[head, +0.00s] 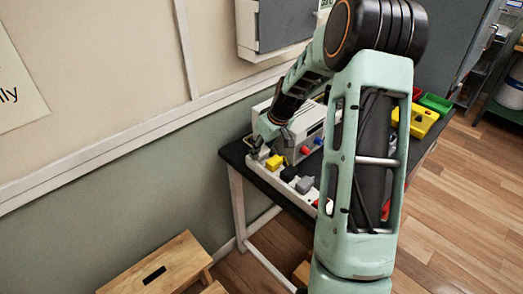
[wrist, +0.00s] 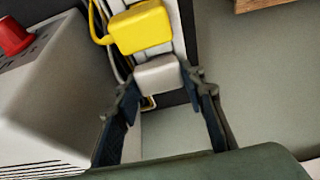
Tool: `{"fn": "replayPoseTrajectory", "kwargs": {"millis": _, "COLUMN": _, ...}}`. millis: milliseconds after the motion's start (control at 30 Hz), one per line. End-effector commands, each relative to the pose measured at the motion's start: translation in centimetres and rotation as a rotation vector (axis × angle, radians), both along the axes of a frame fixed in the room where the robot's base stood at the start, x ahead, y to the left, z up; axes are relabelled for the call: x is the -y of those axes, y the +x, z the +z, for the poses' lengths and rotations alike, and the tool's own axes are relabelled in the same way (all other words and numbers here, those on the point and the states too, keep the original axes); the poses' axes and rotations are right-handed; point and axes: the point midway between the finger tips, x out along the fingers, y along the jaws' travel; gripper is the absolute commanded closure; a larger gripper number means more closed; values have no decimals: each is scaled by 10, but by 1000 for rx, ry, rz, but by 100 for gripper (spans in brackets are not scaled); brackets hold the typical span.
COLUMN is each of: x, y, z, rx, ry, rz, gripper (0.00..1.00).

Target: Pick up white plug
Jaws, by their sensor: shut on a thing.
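The white plug (wrist: 157,77) sits between the two fingertips of my gripper (wrist: 160,84) in the wrist view, just below the yellow plug. My gripper is shut on it. The plug is at the power strip, and I cannot tell whether it is still seated in a socket. In the head view my gripper (head: 270,130) is low at the far left end of the strip, and my arm hides much of the table.
A yellow plug (wrist: 140,27) is right beside the white one. A grey box (wrist: 45,100) with a red button (wrist: 14,36) stands close on the left. In the head view a grey plug (head: 305,184) is nearer on the strip; a yellow bin (head: 422,120) and green bin (head: 436,103) lie right.

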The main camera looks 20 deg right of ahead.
Motion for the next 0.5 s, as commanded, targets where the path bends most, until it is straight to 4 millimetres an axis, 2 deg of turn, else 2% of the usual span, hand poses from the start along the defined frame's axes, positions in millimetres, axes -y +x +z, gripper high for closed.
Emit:
{"fn": "replayPoseTrajectory", "kwargs": {"millis": 200, "x": 1, "y": 2, "z": 32, "rx": 10, "ry": -5, "rz": -1, "gripper": 93}}
{"fn": "replayPoseTrajectory", "kwargs": {"millis": 267, "x": 0, "y": -6, "z": 38, "rx": 8, "ry": -4, "rz": -3, "gripper": 93}}
{"fn": "replayPoseTrajectory", "kwargs": {"millis": 500, "x": -4, "y": -41, "z": 81, "rx": 9, "ry": -6, "rz": -3, "gripper": 94}}
